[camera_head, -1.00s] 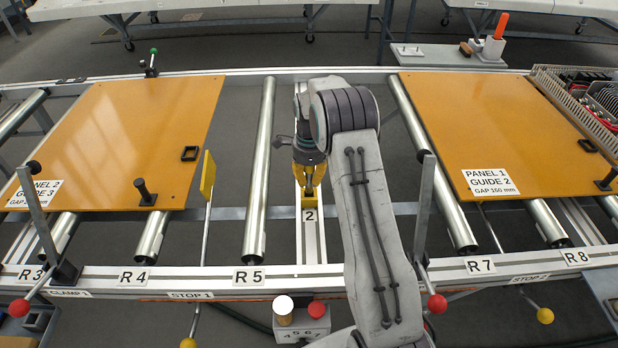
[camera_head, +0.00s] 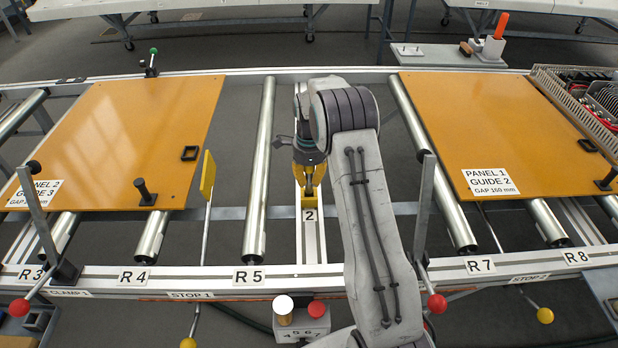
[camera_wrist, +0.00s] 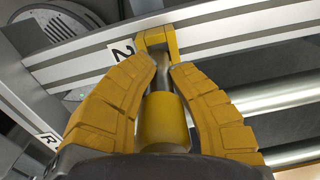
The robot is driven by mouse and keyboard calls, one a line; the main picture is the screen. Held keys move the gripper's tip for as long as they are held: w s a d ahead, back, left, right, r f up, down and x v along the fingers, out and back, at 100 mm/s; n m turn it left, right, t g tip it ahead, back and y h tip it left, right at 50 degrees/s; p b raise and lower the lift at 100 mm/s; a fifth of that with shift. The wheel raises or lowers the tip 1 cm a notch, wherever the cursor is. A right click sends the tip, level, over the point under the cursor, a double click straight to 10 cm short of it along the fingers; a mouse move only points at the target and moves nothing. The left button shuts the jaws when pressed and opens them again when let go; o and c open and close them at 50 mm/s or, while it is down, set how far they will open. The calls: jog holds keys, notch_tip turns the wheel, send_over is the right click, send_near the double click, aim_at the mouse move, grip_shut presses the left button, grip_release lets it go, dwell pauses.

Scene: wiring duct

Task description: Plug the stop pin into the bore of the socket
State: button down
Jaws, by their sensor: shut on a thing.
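My gripper (camera_wrist: 163,72) is shut on the stop pin (camera_wrist: 163,120), which has a yellow cylindrical body and a grey metal shank. The yellow fingers lie on both sides of it in the wrist view. The socket (camera_wrist: 157,40) is a yellow block on the aluminium rail, beside the label 2. The pin's shank points at the socket and its end meets the block's near edge in this view. I cannot tell whether the end is in the bore, which is hidden. In the head view, my gripper (camera_head: 309,178) hangs directly over the socket (camera_head: 310,200).
The rail (camera_head: 313,240) runs toward the front beam between roller R5 (camera_head: 259,170) and my arm. An orange panel lies on each side, panel 2 (camera_head: 130,130) left and panel 1 (camera_head: 490,120) right. A yellow stop paddle (camera_head: 208,175) stands left of R5.

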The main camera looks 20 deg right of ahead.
aim_at(309, 192)
jog(key=shift+f+b, duration=1.35)
jog(key=shift+f, duration=0.65)
jog(key=c, duration=1.2)
grip_release()
jog(key=shift+r, duration=0.1)
notch_tip(309, 192, up, 12)
jog(key=shift+s+f, duration=0.1)
